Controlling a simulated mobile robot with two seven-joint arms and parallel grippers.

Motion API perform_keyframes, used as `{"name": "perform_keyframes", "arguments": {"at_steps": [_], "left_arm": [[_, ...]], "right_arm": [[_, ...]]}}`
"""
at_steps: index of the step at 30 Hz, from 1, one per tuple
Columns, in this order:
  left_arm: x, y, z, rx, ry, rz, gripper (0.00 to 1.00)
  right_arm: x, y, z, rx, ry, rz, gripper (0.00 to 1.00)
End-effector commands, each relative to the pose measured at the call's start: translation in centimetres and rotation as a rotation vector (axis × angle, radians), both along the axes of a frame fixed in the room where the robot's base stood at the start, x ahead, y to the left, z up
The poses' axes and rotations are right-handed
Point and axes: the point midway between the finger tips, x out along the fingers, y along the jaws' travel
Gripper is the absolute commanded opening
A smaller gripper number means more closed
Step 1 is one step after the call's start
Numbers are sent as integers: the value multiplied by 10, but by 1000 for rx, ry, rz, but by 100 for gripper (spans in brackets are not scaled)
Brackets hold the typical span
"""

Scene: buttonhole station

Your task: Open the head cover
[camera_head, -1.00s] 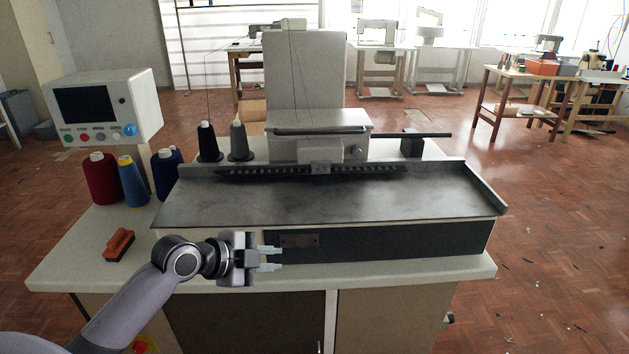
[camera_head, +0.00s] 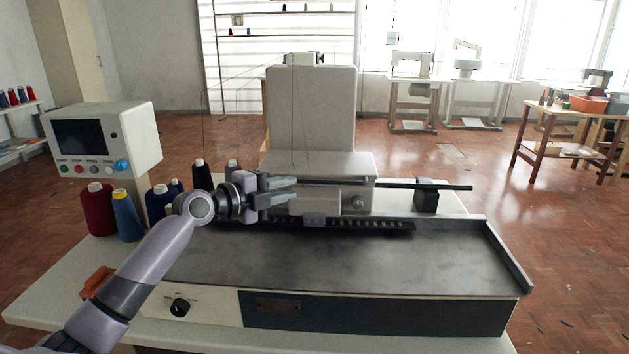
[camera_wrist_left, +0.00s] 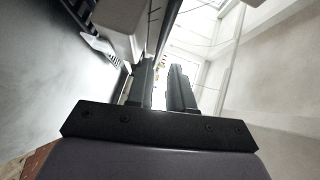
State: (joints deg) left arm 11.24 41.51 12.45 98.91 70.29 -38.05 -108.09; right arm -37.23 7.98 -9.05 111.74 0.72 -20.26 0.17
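The white sewing machine head (camera_head: 355,170) stands behind the grey work plate (camera_head: 350,262), with a tall white panel (camera_head: 310,110) upright behind it. I cannot tell for certain which part is the head cover. My left gripper (camera_head: 293,189) is in front of the left part of the head and hides some of it. Its two fingers point right, apart, with nothing between them. In the left wrist view the fingers (camera_wrist_left: 161,88) also show a gap, and a pale block (camera_wrist_left: 118,14), likely part of the machine, is at upper left. My right gripper is out of view.
A control box (camera_head: 100,140) stands at the left, with thread cones (camera_head: 97,212) below it. Dark cones stand just behind my left wrist. A dark bar (camera_head: 440,187) juts right from the head. The right part of the work plate is clear.

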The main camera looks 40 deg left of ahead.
Motion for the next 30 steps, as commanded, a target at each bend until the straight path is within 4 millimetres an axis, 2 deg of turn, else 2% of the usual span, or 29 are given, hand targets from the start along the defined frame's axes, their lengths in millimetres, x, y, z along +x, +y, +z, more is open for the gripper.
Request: {"name": "perform_keyframes", "arguments": {"at_steps": [9,15,27,28,30], "left_arm": [[39,-11,-2,-5,-1,-2,21],[56,-15,-6,-3,0,-1,21],[62,-17,-9,0,0,-2,21],[62,-17,-9,0,0,-2,18],[62,-17,-9,0,1,-2,0]], "right_arm": [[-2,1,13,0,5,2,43],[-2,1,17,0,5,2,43],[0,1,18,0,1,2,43],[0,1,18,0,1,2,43],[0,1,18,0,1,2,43]]}}
